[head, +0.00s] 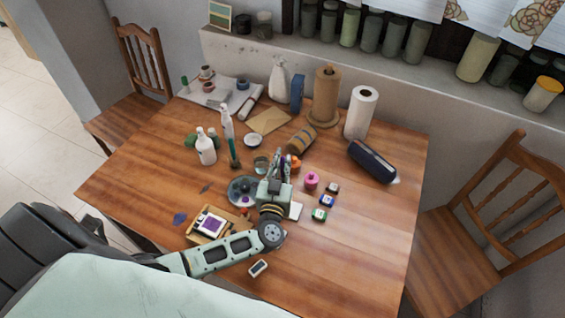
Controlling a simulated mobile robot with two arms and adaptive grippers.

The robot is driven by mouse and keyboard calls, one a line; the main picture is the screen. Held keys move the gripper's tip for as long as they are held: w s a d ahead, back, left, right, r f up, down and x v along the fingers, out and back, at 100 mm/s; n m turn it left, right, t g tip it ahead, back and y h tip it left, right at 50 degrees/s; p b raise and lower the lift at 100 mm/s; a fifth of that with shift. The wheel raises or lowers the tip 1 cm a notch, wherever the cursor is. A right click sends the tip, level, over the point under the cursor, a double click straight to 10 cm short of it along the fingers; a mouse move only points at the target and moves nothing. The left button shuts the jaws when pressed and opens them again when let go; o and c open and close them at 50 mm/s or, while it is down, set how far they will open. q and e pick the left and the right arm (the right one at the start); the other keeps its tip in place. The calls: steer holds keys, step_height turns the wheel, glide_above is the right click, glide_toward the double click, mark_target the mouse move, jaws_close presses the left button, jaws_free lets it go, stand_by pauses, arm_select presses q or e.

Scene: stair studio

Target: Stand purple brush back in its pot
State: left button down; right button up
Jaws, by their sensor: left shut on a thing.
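My left gripper (281,166) is over the middle of the table, its fingers pointing toward the back. It is shut on a thin item that its fingers mostly hide. I take this to be the purple brush, but too little shows to tell how it is tilted. A small glass-like pot (261,163) stands just left of the fingers. Something orange (295,163) shows just right of them, partly hidden. I cannot tell for sure which is the brush's pot. My right gripper is not in view.
The table's right front is clear.

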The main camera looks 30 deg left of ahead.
arm_select(q)
steer(key=c, duration=1.8)
jaws_free()
steer(key=shift+f, duration=0.15)
steer(key=shift+o, duration=0.2)
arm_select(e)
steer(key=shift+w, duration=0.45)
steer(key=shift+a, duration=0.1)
arm_select(q)
steer(key=shift+s+r, duration=0.1)
steer(key=shift+r, duration=0.1)
steer(key=v, duration=1.1)
steer(key=shift+s+d+b, duration=0.2)
steer(key=shift+s+b, duration=0.15)
steer(key=shift+b, duration=0.05)
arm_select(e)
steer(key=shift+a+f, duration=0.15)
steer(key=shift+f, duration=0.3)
arm_select(q)
steer(key=shift+r, duration=0.1)
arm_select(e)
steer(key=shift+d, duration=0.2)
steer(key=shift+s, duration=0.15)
